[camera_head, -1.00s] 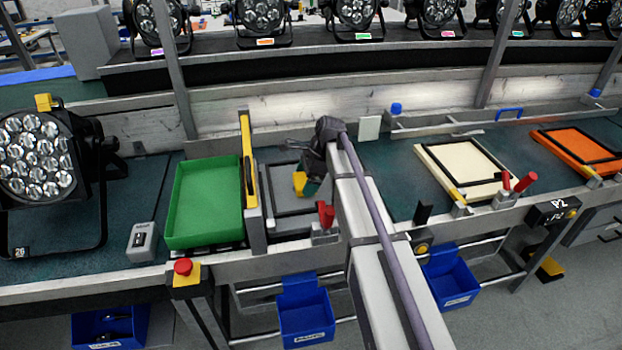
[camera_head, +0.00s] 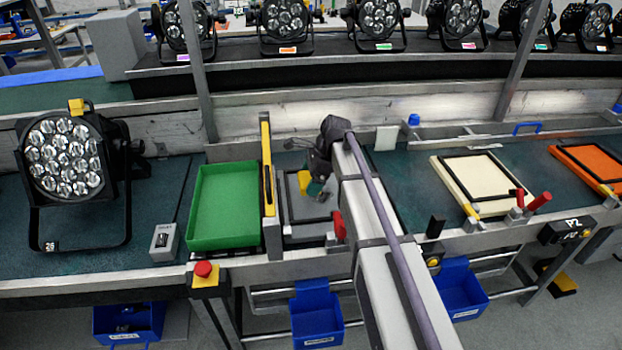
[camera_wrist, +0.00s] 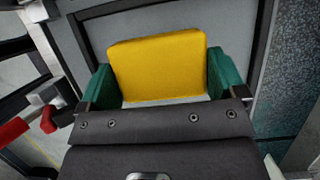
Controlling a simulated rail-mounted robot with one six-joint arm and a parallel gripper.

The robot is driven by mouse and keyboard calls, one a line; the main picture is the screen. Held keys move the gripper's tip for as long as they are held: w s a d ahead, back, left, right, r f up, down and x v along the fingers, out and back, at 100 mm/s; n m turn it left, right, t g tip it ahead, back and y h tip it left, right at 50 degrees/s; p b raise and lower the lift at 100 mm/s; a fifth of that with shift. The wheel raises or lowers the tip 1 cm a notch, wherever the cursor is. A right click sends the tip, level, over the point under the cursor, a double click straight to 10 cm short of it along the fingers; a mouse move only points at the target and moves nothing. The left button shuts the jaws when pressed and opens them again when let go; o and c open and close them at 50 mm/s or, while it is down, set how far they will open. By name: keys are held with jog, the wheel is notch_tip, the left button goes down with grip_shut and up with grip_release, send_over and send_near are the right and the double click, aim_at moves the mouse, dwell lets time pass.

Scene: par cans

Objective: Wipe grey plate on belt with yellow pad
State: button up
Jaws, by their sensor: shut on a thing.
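The yellow pad (camera_wrist: 157,68) is held between the green fingers of my gripper (camera_wrist: 158,82) in the wrist view. It also shows small in the head view (camera_head: 304,181). My gripper (camera_head: 314,186) is shut on it and is over the grey plate (camera_head: 308,230), inside the plate's dark frame. The plate's grey face also shows beyond the pad in the wrist view (camera_wrist: 100,32). My gripper and arm hide the plate's right part. Whether the pad touches the plate cannot be told.
A yellow-edged upright barrier (camera_head: 267,165) and a green tray (camera_head: 222,210) stand left of the plate. A red-handled clamp (camera_head: 339,226) is at its front right corner. A cream panel (camera_head: 478,178) lies farther right. A large lamp (camera_head: 65,160) stands at far left.

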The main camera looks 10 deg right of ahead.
jog(key=shift+r+p, duration=0.4)
jog(key=shift+r, duration=0.5)
notch_tip(320, 180, up, 3)
jog(key=p, duration=0.3)
jog(key=shift+r, duration=0.1)
jog(key=shift+f, duration=0.2)
jog(key=shift+f+b, duration=0.45)
jog(key=shift+b, duration=0.15)
jog(key=shift+f, duration=0.1)
